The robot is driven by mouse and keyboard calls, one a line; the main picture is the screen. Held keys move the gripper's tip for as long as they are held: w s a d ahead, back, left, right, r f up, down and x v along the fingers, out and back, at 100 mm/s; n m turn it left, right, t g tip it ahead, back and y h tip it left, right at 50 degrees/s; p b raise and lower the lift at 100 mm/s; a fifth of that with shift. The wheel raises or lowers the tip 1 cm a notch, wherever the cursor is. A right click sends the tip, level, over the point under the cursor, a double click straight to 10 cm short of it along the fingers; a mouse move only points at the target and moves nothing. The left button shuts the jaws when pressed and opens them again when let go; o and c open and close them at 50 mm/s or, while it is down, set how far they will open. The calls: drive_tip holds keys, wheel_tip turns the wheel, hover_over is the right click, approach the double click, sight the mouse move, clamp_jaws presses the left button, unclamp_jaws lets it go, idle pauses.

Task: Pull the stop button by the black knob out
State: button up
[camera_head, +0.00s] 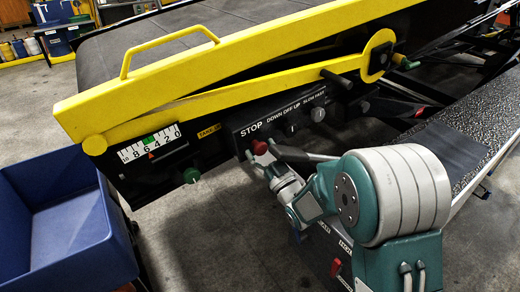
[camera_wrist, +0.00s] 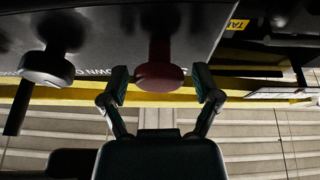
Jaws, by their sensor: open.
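The stop button is a red mushroom knob (camera_head: 259,147) below the white STOP lettering on the dark control panel (camera_head: 243,141). In the wrist view the red knob (camera_wrist: 160,78) sticks out on its stem, centred between my fingertips. My gripper (camera_wrist: 160,84) is open, one finger on each side of the knob with a gap to both. In the head view my gripper (camera_head: 264,163) is at the red knob, and its fingers are small and partly hidden. A black knob with a pale rim (camera_wrist: 47,66) stands beside the red one in the wrist view, outside my fingers.
More dark knobs (camera_head: 318,114) sit along the panel to the right. A green knob (camera_head: 191,175) is at the lower left. A yellow rail and lever (camera_head: 220,92) run above the panel. A blue bin (camera_head: 50,225) stands at the left, with bare floor between.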

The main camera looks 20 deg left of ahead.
drive_tip(key=shift+d, duration=0.25)
drive_tip(key=v, duration=1.2)
drive_tip(key=shift+a+f, duration=0.1)
drive_tip(key=shift+a, duration=0.05)
